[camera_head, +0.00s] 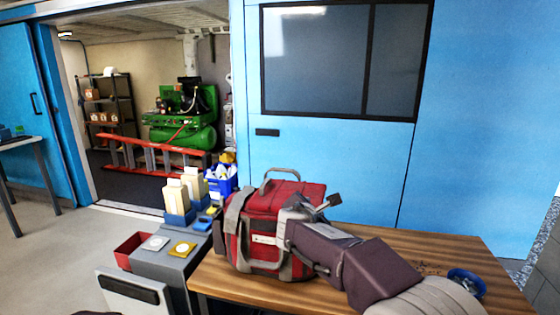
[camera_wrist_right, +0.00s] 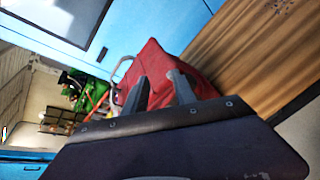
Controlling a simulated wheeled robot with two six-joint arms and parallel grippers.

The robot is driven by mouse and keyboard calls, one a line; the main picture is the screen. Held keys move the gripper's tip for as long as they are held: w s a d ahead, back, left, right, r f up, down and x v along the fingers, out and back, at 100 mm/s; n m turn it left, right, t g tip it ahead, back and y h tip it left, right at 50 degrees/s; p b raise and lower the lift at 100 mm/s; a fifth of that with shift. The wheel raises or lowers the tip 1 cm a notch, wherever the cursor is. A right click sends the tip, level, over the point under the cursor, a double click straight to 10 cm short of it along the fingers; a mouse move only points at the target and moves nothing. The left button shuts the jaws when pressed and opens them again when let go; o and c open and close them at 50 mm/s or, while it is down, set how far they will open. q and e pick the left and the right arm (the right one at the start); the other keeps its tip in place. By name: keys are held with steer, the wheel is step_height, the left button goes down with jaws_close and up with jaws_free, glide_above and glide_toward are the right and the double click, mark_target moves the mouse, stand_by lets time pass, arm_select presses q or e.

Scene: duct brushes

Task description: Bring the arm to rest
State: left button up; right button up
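My right arm reaches in from the lower right in the head view, over the wooden table (camera_head: 385,242). Its gripper (camera_head: 322,204) is beside the upper right part of a red and grey tool bag (camera_head: 262,232). In the right wrist view two grey fingers (camera_wrist_right: 157,85) stand apart with nothing between them, and the red bag (camera_wrist_right: 158,62) lies beyond them. The gripper hides part of the bag; I cannot tell whether it touches it. My left gripper is not in view.
A blue round object (camera_head: 467,281) lies near the table's right end, close to my arm. A grey cabinet (camera_head: 168,265) with small trays stands left of the table. A green compressor (camera_head: 185,125) and red ladder (camera_head: 150,152) are beyond the doorway. The table's back right is mostly clear.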

steer(key=s+d+f+m+g, duration=0.7)
steer(key=s+d+f+m, duration=0.2)
steer(key=s+d+f, duration=0.45)
steer(key=s+a+f+m+g+y, duration=0.2)
steer(key=s+f+m+g, duration=0.1)
steer(key=s+f+m, duration=0.55)
steer(key=s+a+f+m+g+y, duration=0.2)
steer(key=s+f+m, duration=0.4)
steer(key=s, duration=0.5)
step_height(320, 180, up, 23)
steer(key=m+p, duration=0.2)
steer(key=p, duration=2)
steer(key=shift+w+a+f+p, duration=0.15)
steer(key=shift+p, duration=0.15)
